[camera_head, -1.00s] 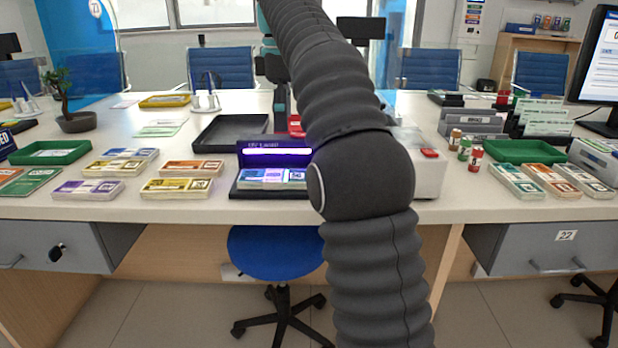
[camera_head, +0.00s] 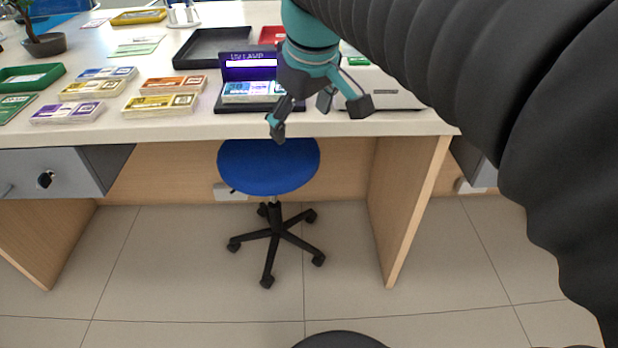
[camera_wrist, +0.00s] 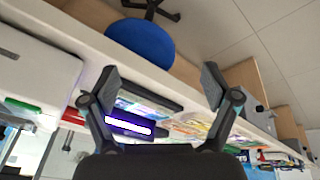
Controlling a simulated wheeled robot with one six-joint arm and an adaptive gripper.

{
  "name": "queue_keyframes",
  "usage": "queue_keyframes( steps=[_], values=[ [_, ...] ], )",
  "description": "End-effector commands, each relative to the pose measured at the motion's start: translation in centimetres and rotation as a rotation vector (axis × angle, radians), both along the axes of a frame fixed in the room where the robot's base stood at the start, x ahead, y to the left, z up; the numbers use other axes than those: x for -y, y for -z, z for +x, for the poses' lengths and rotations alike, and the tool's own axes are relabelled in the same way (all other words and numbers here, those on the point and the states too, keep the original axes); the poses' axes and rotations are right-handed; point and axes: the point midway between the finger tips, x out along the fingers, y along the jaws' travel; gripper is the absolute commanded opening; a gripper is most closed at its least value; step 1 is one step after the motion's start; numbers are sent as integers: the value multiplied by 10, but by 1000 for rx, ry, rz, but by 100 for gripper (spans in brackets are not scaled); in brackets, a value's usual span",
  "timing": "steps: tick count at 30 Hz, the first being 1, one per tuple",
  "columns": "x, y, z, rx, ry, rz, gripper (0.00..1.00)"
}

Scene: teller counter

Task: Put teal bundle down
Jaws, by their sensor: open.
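My gripper (camera_head: 318,112) is open, with its fingers spread in front of the counter edge, just right of the UV viewer. Nothing shows between the fingers in the wrist view (camera_wrist: 161,85). Banknote bundles with pale teal and blue faces (camera_head: 240,91) lie in the black UV viewer (camera_head: 228,69), under its violet light. My gripper hides the right part of that viewer. The viewer also shows in the wrist view (camera_wrist: 118,123), upside down. I cannot tell for sure which bundle is the teal one.
Purple (camera_head: 68,112), yellow (camera_head: 160,104) and other bundles lie on the counter to the left. A black tray (camera_head: 184,62) stands behind the viewer, a green tray (camera_head: 30,77) at far left. A blue stool (camera_head: 268,166) stands below the counter edge.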

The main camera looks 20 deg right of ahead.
Motion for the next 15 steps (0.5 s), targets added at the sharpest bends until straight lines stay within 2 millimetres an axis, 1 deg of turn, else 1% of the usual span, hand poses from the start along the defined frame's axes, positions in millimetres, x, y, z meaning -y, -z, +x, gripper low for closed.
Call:
queue_keyframes(
  steps=[1, 6, 10, 12, 15],
  values=[
    [0, 16, -19, 22, 49, 18, 87],
    [0, 70, -66, 92, 217, 87, 87],
    [0, 105, -91, 130, 311, 131, 87],
    [0, 118, -100, 144, 344, 148, 87],
    [0, 128, -106, 157, 372, 162, 87]
  ],
)
